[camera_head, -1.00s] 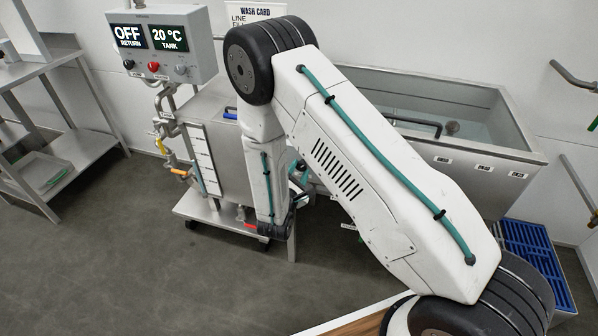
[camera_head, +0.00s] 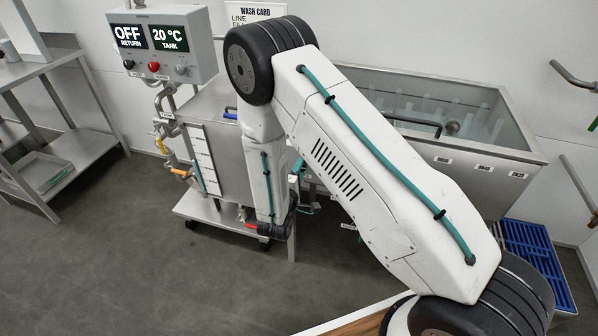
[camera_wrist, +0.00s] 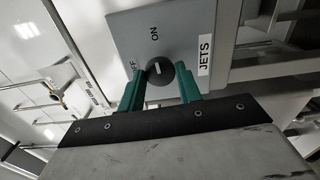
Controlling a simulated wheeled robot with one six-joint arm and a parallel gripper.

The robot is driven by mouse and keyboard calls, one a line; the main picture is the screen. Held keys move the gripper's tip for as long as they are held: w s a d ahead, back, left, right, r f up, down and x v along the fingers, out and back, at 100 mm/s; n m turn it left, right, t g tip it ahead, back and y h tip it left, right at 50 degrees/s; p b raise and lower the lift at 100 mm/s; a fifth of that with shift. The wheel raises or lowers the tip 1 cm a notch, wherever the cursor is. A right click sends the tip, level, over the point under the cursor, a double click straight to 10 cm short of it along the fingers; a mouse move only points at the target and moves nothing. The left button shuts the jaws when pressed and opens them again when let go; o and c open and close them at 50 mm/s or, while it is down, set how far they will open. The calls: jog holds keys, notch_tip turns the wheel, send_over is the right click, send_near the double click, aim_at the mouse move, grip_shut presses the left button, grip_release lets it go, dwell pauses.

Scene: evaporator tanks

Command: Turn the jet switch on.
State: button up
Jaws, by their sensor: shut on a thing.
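The jet switch is a dark round knob (camera_wrist: 161,75) on a grey box (camera_wrist: 175,28) in the wrist view. OFF is printed left of the knob, ON above it, and a JETS label (camera_wrist: 204,55) sits to its right. A pale mark shows on the knob's face; its exact direction is hard to read. My gripper (camera_wrist: 159,72) is shut on the knob, one green finger on each side. In the head view my arm mostly hides the gripper and the switch. The long steel tank (camera_head: 520,142) shows pale upright streaks in its water.
A control box (camera_head: 165,45) at upper left reads OFF RETURN and 20 °C TANK. A steel cart with a boxy tank (camera_head: 222,150) stands left of my arm. A steel shelf (camera_head: 75,165) is at far left, a blue rack (camera_head: 530,255) at right. Floor at lower left is clear.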

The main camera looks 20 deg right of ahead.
jog(key=shift+m, duration=0.4)
jog(key=o, duration=0.9)
jog(key=shift+o, duration=0.2)
jog(key=shift+s, duration=0.1)
jog(key=v, duration=0.7)
jog(key=shift+s+a, duration=0.25)
jog(key=shift+s, duration=0.05)
